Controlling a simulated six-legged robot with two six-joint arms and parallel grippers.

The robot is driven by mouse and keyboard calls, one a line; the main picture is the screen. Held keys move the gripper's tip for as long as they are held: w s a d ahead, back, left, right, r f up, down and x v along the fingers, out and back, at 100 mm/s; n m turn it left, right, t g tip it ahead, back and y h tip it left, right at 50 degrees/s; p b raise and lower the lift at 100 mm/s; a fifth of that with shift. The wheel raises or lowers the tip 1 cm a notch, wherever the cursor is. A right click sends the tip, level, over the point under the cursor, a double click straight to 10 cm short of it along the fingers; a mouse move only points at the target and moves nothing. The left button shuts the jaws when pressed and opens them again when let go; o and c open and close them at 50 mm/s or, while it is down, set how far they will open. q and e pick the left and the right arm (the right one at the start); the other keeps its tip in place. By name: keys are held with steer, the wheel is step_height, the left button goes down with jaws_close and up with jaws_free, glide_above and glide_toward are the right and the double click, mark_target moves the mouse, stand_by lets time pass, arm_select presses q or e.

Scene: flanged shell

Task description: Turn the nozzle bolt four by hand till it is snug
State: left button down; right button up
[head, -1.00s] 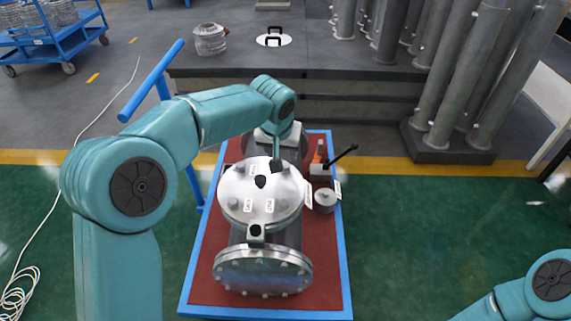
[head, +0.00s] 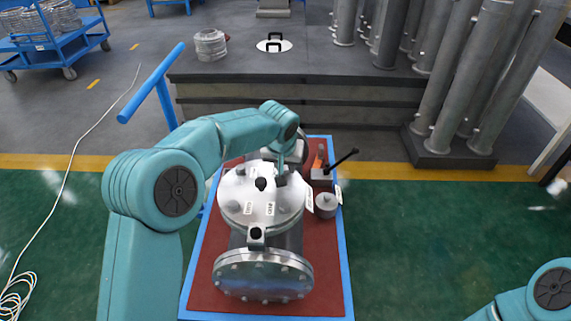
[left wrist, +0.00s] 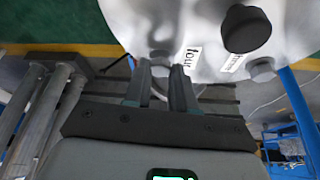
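The flanged shell (head: 262,240) is a grey metal body with a round, bolted top flange (head: 240,195) that carries dark knobs and white labels. In the left wrist view, the label "four" (left wrist: 187,57) is beside my left gripper (left wrist: 160,68). Its two fingers are apart at the flange top, around or just short of a small grey bolt (left wrist: 160,54). Contact with that bolt is not clear. Another bolt (left wrist: 262,70) and a large black knob (left wrist: 246,30) are to the right. In the head view, the left gripper (head: 281,178) points down at the flange's far right. My right gripper is out of view.
The shell stands on a red-topped cart (head: 210,285) with a blue edge. A small grey cylinder (head: 326,204) and a black-handled tool (head: 340,162) sit to its right. A dark platform (head: 300,90) with tall pipes stands behind. The floor to the right is clear.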

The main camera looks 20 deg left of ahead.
arm_select(q)
steer(key=shift+a+r+m+p, duration=0.1)
steer(key=shift+r+m+p, duration=0.15)
steer(key=shift+m+p, duration=0.5)
steer(key=m+h+p, duration=0.2)
steer(key=m+p, duration=0.2)
steer(key=p, duration=0.1)
steer(key=shift+a, duration=0.2)
steer(key=shift+w+a+m+h+p, duration=0.15)
steer(key=shift+m+h+p, duration=0.25)
steer(key=shift+m+p, duration=0.6)
steer(key=shift+w+f+m+g+h, duration=0.1)
steer(key=shift+m+g+h, duration=0.35)
steer(key=shift+m, duration=0.7)
steer(key=c, duration=0.9)
jaws_free()
steer(key=shift+f, duration=0.1)
